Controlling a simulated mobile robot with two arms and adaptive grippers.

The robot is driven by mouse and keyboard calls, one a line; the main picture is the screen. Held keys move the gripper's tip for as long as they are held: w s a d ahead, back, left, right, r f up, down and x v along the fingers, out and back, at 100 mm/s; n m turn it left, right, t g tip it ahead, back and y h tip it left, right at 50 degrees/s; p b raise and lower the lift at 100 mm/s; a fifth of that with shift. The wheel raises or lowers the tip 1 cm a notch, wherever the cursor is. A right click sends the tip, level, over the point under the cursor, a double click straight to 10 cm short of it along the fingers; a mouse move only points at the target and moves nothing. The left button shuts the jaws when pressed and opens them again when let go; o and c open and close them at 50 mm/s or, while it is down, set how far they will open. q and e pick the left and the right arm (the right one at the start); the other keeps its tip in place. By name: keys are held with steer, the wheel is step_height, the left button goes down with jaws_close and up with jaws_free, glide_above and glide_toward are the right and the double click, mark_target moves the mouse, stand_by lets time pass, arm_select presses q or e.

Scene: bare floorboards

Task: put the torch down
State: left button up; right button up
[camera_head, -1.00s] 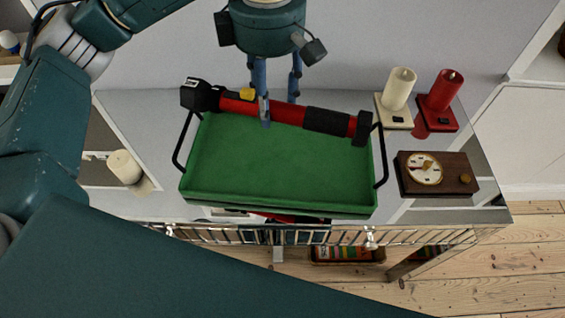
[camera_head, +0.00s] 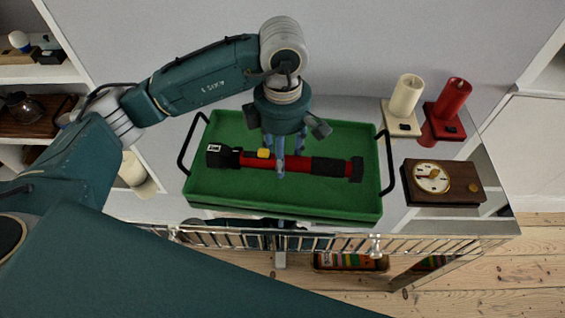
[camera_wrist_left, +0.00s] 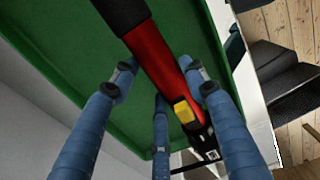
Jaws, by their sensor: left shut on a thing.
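The torch (camera_head: 304,163) is red with a black head at the left, a yellow switch and a black grip. It lies lengthwise within the outline of the green tray (camera_head: 235,192). My left gripper (camera_head: 281,170) comes from above and is shut on the torch's red body near the switch. In the left wrist view the fingers (camera_wrist_left: 160,78) straddle the torch (camera_wrist_left: 155,52), with green tray floor (camera_wrist_left: 60,45) behind it. I cannot tell whether the torch touches the tray floor. My right gripper is not in view.
The tray stands on a glossy table (camera_head: 405,220) with upright black handles at both ends. A shelf (camera_head: 35,73) is at the left.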

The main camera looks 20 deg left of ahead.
arm_select(q)
step_height(320, 180, down, 4)
steer(key=shift+f, duration=0.1)
steer(key=shift+f, duration=0.15)
steer(key=o, duration=1.4)
